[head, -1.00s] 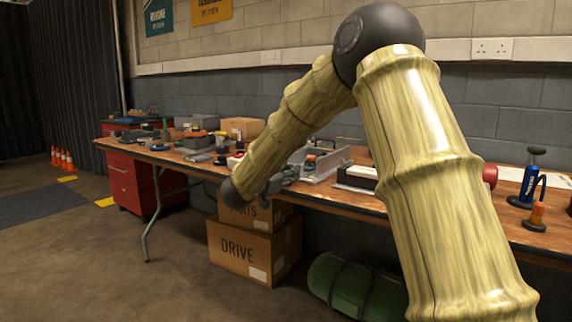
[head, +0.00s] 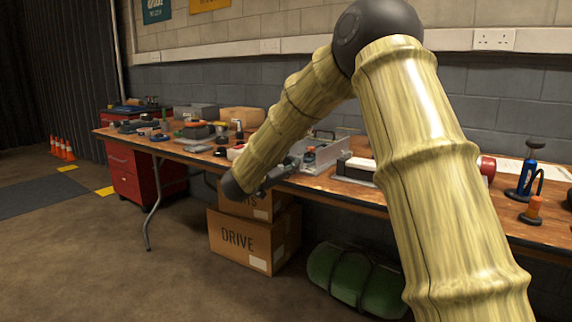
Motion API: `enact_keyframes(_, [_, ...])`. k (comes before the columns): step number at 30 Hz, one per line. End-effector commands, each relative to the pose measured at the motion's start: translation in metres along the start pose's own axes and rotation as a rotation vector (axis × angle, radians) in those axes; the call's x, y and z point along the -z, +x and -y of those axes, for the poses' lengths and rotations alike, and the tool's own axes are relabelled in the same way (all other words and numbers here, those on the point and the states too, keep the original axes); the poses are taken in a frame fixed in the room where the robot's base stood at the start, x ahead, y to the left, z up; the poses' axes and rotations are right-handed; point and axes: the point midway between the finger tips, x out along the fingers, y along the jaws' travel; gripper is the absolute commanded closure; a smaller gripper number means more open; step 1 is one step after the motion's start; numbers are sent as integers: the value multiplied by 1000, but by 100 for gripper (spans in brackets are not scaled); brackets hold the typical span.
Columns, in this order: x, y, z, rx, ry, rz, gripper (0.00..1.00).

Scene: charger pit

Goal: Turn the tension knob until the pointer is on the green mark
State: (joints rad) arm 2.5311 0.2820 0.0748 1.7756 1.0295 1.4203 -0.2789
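My gripper (head: 280,176) is small and dark, at the end of my bamboo-like arm, by the front edge of the workbench. It points right, toward a grey metal fixture (head: 328,155) on the bench. I cannot tell if its fingers are open or shut, or if it touches anything. My arm hides part of the bench.
The wooden workbench (head: 350,196) runs along the wall, crowded with tools at the left. A blue pump-like tool (head: 525,180) stands at the right. Cardboard boxes (head: 238,243) and a green bundle (head: 345,275) lie below. The floor at the left front is clear.

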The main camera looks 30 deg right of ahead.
Motion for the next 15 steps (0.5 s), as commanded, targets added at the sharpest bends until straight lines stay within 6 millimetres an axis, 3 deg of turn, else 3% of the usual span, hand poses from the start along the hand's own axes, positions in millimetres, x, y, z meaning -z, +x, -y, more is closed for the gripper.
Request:
enact_keyframes(1, [-1, 0, -3, -4, -3, 1, 58])
enact_keyframes(3, [-1, 0, -2, -4, -3, 1, 45])
enact_keyframes(15, [-2, -2, 0, 1, -2, 2, 45])
